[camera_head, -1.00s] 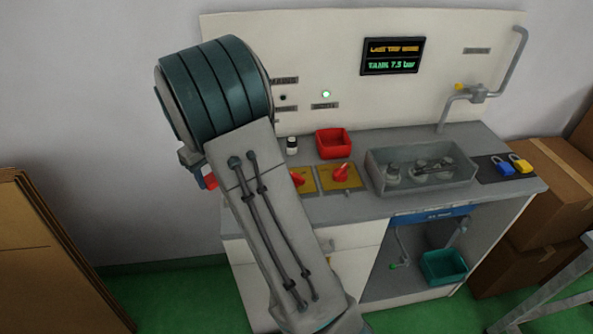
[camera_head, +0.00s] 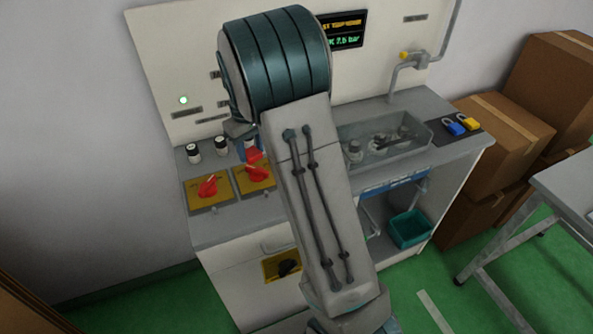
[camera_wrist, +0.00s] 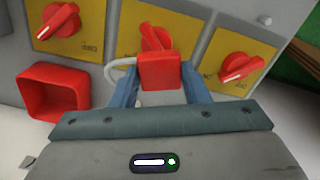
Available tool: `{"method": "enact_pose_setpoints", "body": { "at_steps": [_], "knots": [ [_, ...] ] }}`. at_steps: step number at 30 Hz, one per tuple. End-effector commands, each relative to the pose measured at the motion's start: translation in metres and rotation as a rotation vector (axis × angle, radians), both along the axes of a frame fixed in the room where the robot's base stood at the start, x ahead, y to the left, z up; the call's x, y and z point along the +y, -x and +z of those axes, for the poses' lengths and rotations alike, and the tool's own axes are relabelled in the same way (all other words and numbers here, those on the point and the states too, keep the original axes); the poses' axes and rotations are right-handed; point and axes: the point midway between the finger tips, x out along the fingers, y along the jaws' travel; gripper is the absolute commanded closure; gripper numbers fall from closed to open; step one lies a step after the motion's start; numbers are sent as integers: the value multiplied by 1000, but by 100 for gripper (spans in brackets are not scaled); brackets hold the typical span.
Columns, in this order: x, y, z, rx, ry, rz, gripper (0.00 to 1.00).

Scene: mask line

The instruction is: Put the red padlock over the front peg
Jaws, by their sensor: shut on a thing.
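My gripper (camera_wrist: 160,90) is shut on the red padlock (camera_wrist: 159,71), with a blue finger at each side of its body. The padlock's pale shackle (camera_wrist: 118,68) sticks out to the left in the wrist view. In the head view the padlock (camera_head: 253,155) shows partly beside my arm, above the counter near a yellow switch plate (camera_head: 241,187). In the wrist view it overlaps the middle red switch (camera_wrist: 154,37); contact cannot be told. Small grey pegs (camera_head: 214,209) show by the plates' edges; I cannot tell which is the front peg.
Dark-capped bottles (camera_head: 193,151) stand behind the plates. A grey tray (camera_head: 424,134) with parts and blue (camera_head: 454,128) and yellow (camera_head: 470,124) padlocks are to the right. A lower yellow plate (camera_head: 270,268) is on the cabinet front.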

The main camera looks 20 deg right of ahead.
Motion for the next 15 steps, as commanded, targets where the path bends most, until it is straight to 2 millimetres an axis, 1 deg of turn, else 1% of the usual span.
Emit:
{"method": "enact_pose_setpoints", "body": {
  "at_steps": [5,15],
  "knots": [
    [-4,18,3,1,-7,216,79],
    [-15,71,7,-2,-13,869,79]
  ]
}}
